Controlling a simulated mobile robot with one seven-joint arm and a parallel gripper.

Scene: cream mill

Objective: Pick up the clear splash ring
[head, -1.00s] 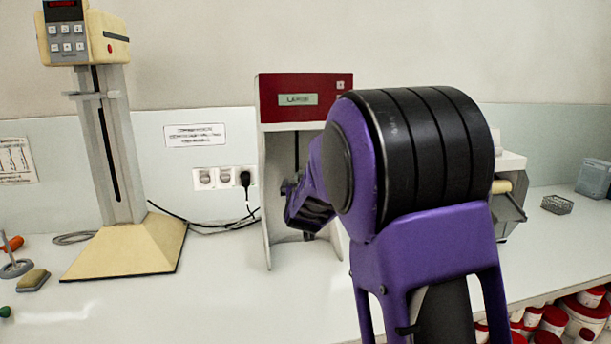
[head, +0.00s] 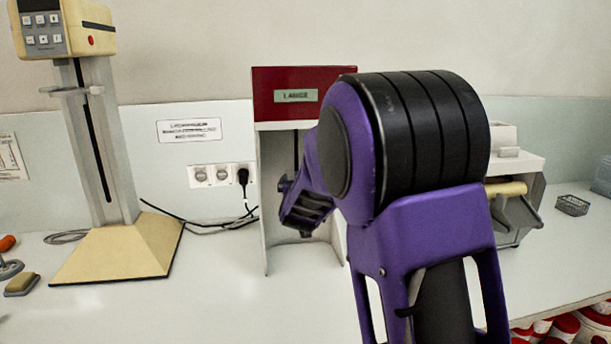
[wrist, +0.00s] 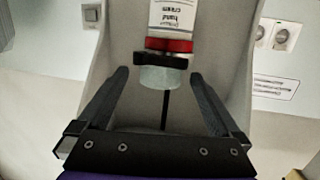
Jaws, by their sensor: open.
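The clear splash ring appears to be the pale see-through cylinder (wrist: 162,78) in the wrist view, which is upside down. It sits against a black band (wrist: 160,60) on a white container with a red stripe (wrist: 170,45) and the inverted words "hand cream". My gripper (wrist: 160,75) is open, one dark finger on each side. The ring appears between the fingertips in the picture, with gaps on both sides; I cannot tell the depth. In the head view my purple arm hides the ring and container.
The red-topped machine (head: 302,78) has pale side walls close around my gripper. A cream-coloured stand machine (head: 118,250) is at left, with sockets (head: 212,175) and a cable behind. A white machine (head: 520,175) and a wire basket (head: 572,205) are at right.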

